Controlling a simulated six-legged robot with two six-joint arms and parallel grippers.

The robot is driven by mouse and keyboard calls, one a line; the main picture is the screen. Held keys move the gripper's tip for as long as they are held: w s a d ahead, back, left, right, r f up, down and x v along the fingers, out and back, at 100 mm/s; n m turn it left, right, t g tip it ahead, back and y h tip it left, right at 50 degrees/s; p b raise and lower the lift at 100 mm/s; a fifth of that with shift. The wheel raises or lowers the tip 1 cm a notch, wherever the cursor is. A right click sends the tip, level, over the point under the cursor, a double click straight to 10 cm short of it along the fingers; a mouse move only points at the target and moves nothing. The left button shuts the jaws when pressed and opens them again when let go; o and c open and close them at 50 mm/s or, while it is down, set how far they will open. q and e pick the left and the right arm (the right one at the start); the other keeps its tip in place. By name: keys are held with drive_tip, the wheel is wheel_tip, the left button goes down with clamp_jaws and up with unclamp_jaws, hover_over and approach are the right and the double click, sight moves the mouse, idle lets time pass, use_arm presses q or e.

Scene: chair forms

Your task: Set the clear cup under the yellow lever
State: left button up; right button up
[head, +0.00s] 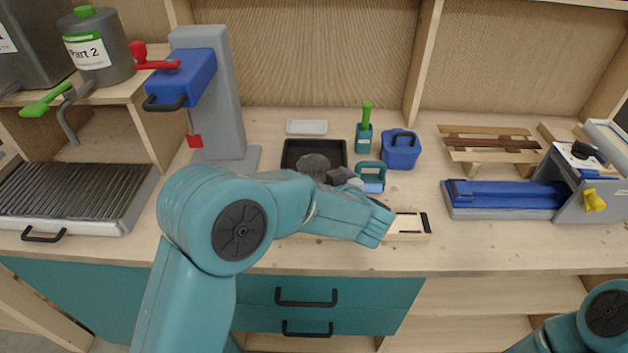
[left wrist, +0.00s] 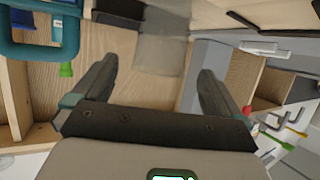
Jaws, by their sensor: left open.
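My right gripper is out of view.
A grey press with a blue head (head: 186,78) and the green-levered "Part 2" container (head: 98,48) stand left.

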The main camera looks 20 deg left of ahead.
sight(309, 168)
use_arm(q)
drive_tip(key=shift+x, duration=0.85)
drive_tip(key=x, duration=0.5)
drive_tip(key=shift+a+f+p, duration=0.15)
drive_tip(key=shift+p, duration=0.25)
drive_tip(key=shift+c, duration=0.9)
drive_tip(key=c, duration=0.6)
